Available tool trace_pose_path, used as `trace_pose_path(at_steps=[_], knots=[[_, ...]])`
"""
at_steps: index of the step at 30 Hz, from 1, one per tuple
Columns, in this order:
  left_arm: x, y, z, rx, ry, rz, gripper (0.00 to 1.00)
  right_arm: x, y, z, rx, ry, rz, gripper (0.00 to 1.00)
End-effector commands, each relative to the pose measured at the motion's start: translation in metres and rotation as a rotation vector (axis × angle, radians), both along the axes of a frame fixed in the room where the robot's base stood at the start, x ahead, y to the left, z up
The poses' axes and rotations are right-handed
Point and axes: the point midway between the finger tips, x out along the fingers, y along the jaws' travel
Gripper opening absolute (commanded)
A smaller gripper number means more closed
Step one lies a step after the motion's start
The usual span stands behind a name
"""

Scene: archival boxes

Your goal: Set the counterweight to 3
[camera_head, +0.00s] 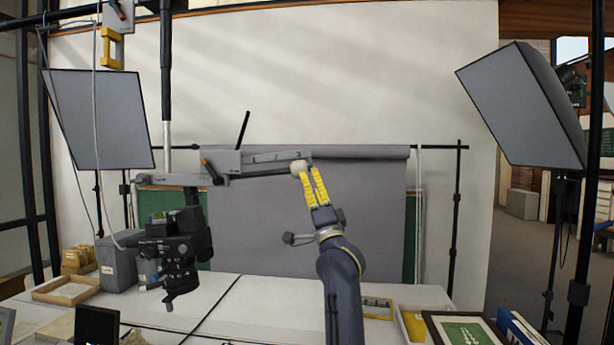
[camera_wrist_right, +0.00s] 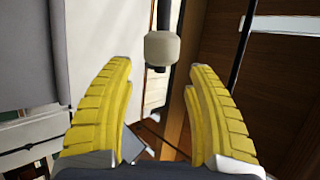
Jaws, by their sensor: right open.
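A grey horizontal boom (camera_head: 225,175) carries a plate with a numbered scale (camera_head: 273,157), its marks reading about 1, 2, 3 from left to right. A thin black lever (camera_head: 243,131) stands tilted up near the plate's left end. A cream knob (camera_head: 298,167) sits near the boom's right end, below the 3. I cannot tell for sure which part is the counterweight. My right gripper (camera_head: 310,172), with yellow fingers, is open just at the right of the knob. In the right wrist view the knob (camera_wrist_right: 161,48) is between and just beyond the fingertips. My left gripper is not in view.
A black camera (camera_head: 180,245) hangs under the boom's left end. Softbox lights (camera_head: 98,118) (camera_head: 522,103) stand at both sides. The white table (camera_head: 260,310) holds a wooden tray (camera_head: 67,291), a grey box (camera_head: 117,264) and a framed green picture (camera_head: 466,331). A grey backdrop hangs behind.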

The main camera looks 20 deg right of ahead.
Motion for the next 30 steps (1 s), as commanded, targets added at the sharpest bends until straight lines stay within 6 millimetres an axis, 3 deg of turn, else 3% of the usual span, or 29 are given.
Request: trace_pose_path(at_steps=[6, 12, 30], knots=[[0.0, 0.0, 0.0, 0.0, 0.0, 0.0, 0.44, -0.025, 0.003, -0.023, 0.0, 0.001, 0.0, 0.55], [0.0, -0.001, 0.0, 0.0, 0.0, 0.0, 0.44, -0.038, 0.004, -0.033, 0.0, 0.0, 0.0, 0.55], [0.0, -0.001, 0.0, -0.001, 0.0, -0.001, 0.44, -0.042, 0.004, -0.037, -0.002, 0.002, -0.002, 0.55]])
